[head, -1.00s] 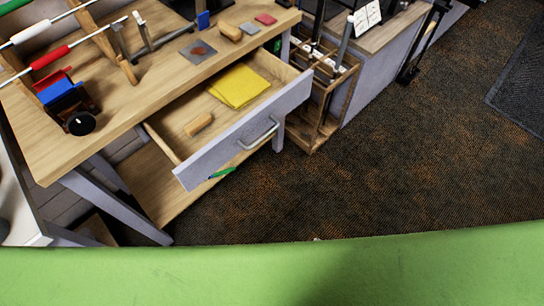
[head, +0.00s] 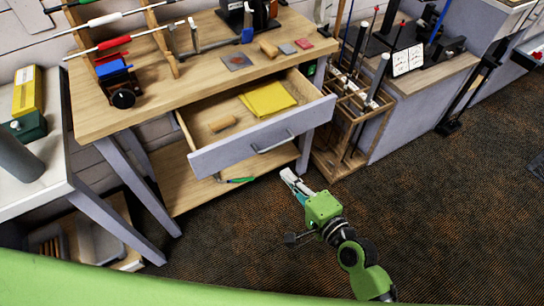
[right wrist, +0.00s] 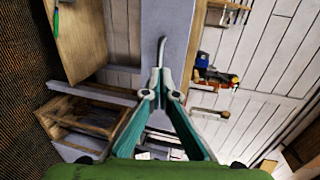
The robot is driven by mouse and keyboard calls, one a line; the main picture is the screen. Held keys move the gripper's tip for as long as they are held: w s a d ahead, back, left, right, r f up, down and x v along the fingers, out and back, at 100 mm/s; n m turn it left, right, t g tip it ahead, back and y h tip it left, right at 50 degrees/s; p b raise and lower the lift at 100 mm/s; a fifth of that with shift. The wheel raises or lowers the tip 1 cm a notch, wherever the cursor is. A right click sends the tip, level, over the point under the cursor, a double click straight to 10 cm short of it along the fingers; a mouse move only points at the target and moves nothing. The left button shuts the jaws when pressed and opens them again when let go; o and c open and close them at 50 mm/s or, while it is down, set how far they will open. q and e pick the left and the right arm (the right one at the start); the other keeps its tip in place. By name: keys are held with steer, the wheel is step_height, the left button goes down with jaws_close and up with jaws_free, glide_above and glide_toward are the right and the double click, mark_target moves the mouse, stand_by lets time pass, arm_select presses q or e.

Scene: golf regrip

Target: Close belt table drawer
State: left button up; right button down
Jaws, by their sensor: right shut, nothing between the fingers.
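The belt table drawer (head: 225,152) is pulled open under the wooden tabletop. Its grey front has a metal handle (head: 273,145). A folded yellow cloth (head: 268,98) and a wooden block (head: 222,124) lie inside. My right gripper (head: 287,173) is shut and empty, in front of the drawer, below and slightly right of the handle and apart from it. In the right wrist view, the handle (right wrist: 160,58) and grey drawer front (right wrist: 178,25) are ahead of the right fingers (right wrist: 160,97). My left gripper is not in view.
The tabletop (head: 150,92) holds a small vise (head: 118,85), blocks and tools. A green tool (head: 238,180) lies on the lower shelf. A wooden club rack (head: 350,130) stands close right of the drawer. The dark carpet (head: 440,210) in front is free.

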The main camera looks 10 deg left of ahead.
mark_target(266, 151)
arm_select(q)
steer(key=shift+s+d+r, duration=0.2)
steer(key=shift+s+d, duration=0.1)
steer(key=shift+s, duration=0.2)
arm_select(e)
steer(key=x, duration=0.9)
steer(key=shift+w, duration=0.2)
steer(key=shift+w+a, duration=0.1)
steer(key=shift+a, duration=0.05)
